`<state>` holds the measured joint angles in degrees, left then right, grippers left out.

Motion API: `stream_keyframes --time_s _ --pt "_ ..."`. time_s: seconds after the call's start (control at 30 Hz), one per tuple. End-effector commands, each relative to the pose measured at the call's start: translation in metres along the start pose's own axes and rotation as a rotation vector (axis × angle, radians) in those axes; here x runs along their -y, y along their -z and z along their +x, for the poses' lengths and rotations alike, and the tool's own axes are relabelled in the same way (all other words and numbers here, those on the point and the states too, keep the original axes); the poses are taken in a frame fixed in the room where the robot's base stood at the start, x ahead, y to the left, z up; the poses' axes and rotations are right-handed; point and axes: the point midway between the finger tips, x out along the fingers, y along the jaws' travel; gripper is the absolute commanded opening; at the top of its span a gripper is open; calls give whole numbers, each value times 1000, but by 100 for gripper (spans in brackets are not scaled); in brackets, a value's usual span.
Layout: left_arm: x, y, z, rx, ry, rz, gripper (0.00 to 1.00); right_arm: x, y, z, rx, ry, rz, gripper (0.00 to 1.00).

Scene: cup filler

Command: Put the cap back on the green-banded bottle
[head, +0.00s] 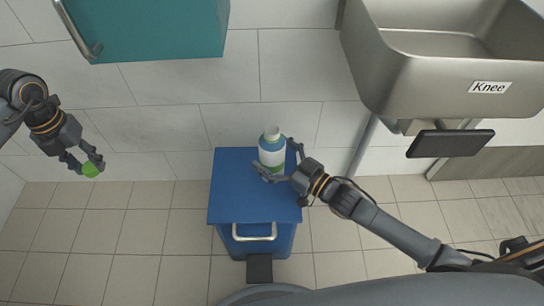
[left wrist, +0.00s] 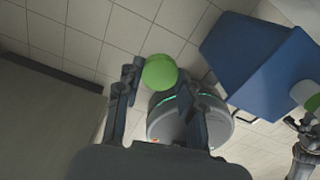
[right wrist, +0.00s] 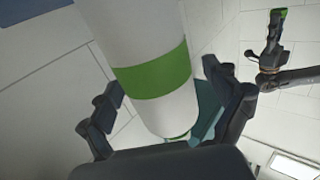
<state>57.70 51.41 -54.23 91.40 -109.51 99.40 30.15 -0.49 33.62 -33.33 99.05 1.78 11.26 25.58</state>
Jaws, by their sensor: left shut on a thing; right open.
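The white bottle with a green band (head: 272,146) stands upright on top of the blue cabinet (head: 225,192). Its pale neck is bare. My right gripper (head: 279,160) is open, with one finger on each side of the bottle; in the right wrist view the bottle's green band (right wrist: 152,76) shows between the spread fingers. I cannot tell whether they touch it. My left gripper (head: 86,166) is shut on the green cap (head: 91,170) and holds it in the air, well left of the cabinet. The cap also shows at the fingertips in the left wrist view (left wrist: 159,71).
A steel basin labelled "Knee" (head: 440,62) hangs at upper right, with a black pad (head: 450,143) below it. A teal cabinet (head: 150,25) hangs at upper left. A black pedal (head: 259,268) sits at the blue cabinet's foot. Space between the cap and bottle looks clear.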

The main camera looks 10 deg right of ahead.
Motion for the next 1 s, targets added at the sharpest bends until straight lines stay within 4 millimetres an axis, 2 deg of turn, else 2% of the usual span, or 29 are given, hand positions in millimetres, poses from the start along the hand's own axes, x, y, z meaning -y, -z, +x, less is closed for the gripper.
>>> stream_keyframes --time_s 0.17,0.27,0.43,0.77,1.0 --pt "0 0 0 0 0 0 28 0 0 0 0 0 0 90" --pt "0 0 0 0 0 0 28 0 0 0 0 0 0 73" --pt "0 0 0 0 0 0 28 0 0 0 0 0 0 39" --pt "0 0 -1 0 0 0 28 0 1 0 0 0 -1 38" --pt "0 0 -13 0 0 0 28 0 20 0 -1 0 -1 38"
